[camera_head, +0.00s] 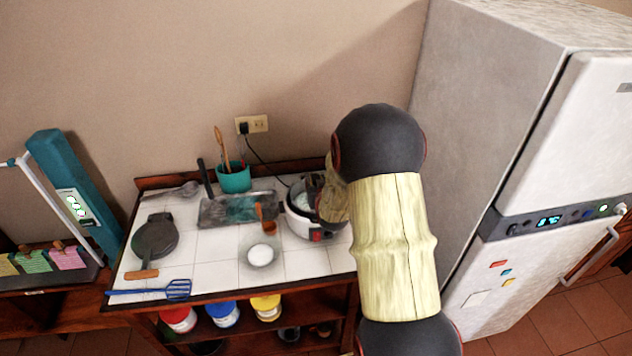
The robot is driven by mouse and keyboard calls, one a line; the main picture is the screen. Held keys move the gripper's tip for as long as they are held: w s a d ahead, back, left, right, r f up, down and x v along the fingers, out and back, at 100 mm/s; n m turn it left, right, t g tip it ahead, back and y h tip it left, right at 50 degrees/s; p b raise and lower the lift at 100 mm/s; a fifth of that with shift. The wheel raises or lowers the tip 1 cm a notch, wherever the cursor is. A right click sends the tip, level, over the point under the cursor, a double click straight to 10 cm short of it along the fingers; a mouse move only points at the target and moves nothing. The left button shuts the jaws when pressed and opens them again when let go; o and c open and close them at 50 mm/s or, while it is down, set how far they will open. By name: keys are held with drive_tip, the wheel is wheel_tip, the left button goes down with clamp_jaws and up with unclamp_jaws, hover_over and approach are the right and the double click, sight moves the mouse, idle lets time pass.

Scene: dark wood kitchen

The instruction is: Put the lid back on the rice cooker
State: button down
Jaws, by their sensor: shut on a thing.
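The rice cooker (298,224) is a round white pot with a red switch on its front. It stands at the right part of the tiled counter, its right side hidden by my arm. My gripper (313,188) is at the cooker's top, mostly covered by my own wrist, and its fingertips cannot be made out. It is shut on what seems to be the lid (299,197), a greyish round piece showing at the cooker's mouth. Whether the lid touches the rim all round is hidden.
A clear bowl (261,262) with white contents stands left of the cooker. Behind are a dark tray (222,212) and teal utensil pot (234,180). A pan (155,238) and blue spatula (150,291) lie left. The fridge (480,120) bounds the right.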

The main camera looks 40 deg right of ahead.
drive_tip(key=shift+f+b, duration=0.2)
drive_tip(key=shift+b, duration=0.1)
drive_tip(key=c, duration=1.5)
unclamp_jaws()
drive_tip(key=shift+o, duration=0.2)
drive_tip(key=shift+r, duration=0.1)
